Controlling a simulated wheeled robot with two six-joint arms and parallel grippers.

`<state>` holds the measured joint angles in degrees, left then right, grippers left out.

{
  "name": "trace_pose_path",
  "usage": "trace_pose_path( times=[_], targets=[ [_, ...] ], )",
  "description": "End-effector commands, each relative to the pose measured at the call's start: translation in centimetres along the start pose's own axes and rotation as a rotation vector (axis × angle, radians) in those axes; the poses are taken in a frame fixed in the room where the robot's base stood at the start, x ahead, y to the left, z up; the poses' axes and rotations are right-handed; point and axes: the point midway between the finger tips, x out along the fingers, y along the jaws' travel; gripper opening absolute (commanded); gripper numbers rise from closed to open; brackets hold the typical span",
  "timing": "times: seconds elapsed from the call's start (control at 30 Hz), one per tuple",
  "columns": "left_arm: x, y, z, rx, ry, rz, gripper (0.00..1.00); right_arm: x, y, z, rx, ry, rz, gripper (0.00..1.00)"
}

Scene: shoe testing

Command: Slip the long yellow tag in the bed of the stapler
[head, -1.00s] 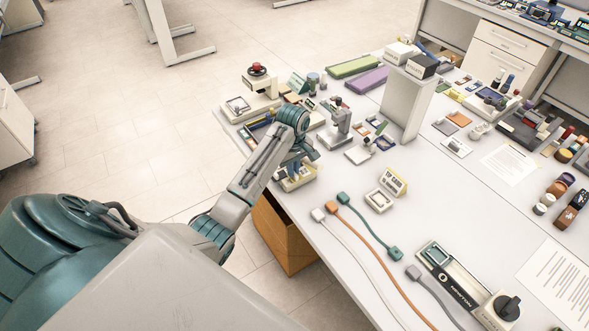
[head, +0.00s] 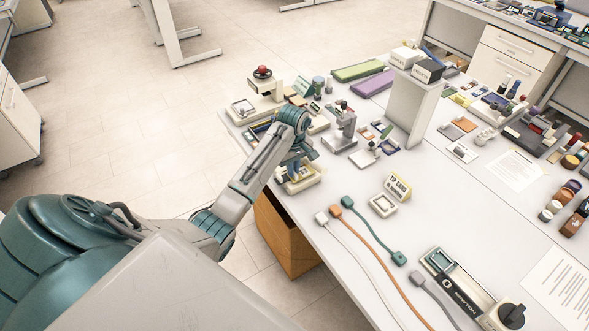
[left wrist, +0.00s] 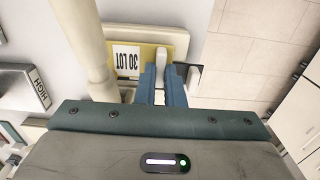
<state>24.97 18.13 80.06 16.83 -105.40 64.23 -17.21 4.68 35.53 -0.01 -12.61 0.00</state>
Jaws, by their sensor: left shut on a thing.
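The long yellow tag (left wrist: 130,58), printed with upside-down black characters on a white patch, shows in the left wrist view. It lies over a pale base, the bed of what looks like the stapler (left wrist: 175,37). A cream bar (left wrist: 82,40) runs along the tag's left side. My left gripper (left wrist: 161,72) is shut at the tag's right end, its blue fingers close together. In the head view my left gripper (head: 294,167) is low over the cream stapler (head: 308,183) at the table's near left edge, hiding part of it. The depth between tag and bed is unclear. My right gripper is out of view.
A grey stand (head: 347,130) and a white panel (head: 412,110) stand behind the gripper. Cables (head: 375,232) cross the front. The table edge drops off beside the stapler.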

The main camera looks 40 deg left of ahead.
Motion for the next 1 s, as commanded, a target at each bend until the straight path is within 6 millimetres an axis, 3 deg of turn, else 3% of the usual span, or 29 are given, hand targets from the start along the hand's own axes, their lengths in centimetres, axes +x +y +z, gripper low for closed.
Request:
trace_pose_path(
  times=[0.7,0.73,0.83,1.0],
  targets=[
    [0.5,0.0,-1.7,-0.001,0.000,0.000,0.00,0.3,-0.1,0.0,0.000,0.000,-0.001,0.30],
    [0.5,0.0,-1.7,0.000,0.000,0.000,0.12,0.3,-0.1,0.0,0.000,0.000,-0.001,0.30],
    [0.5,0.0,-1.7,0.000,0.000,0.000,0.32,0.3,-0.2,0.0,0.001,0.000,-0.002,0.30],
    [0.5,0.0,-1.7,0.000,0.000,0.000,0.34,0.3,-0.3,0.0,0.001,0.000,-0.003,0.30]
  ],
)
